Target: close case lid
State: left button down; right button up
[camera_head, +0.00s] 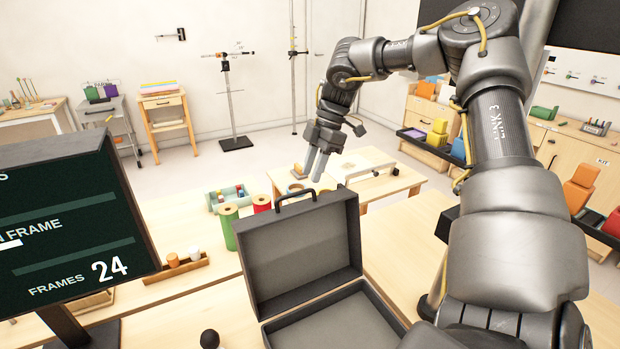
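A dark grey case (335,322) stands on the light wooden table at the lower middle. Its lid (300,252) is raised, close to upright, with a black handle on its top edge. The visible part of the case's inside is empty, and its near part is cut off by the picture's bottom edge. My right gripper (317,172) is above and behind the lid's top edge, pointing down, and appears apart from it. Two fingers show with a narrow gap between them and nothing held. My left gripper is not in view.
A dark sign (65,222) stands at the left. A wooden holder (178,268) with small cylinders lies left of the case.

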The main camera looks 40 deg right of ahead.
aim_at(305, 190)
jog(key=shift+p+x, duration=0.35)
jog(key=shift+x, duration=1.55)
grip_shut()
